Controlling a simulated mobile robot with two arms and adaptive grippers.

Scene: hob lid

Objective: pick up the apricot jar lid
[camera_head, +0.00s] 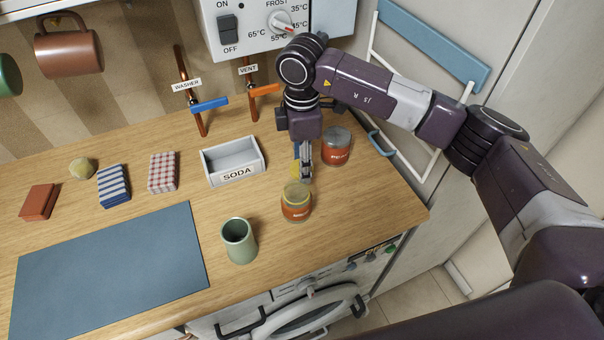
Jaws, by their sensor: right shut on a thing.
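A small jar (296,205) with an orange-red label stands on the worktop, its upper part pale yellow; the label is too small to read. My right gripper (303,174) points down just behind and above this jar. It is shut on a yellow thing (295,170), which looks like the apricot jar lid seen nearly edge-on; the fingers partly hide it. A second jar (336,150) with a red label and a grey lid stands upright to the right of the gripper. My left gripper is not in view.
A green cup (239,241) stands front left of the small jar. A white SODA tray (232,164) stands left of the gripper. A blue-grey mat (110,268) lies at left, with folded cloths (114,186) behind it. The worktop's right edge is close to the jars.

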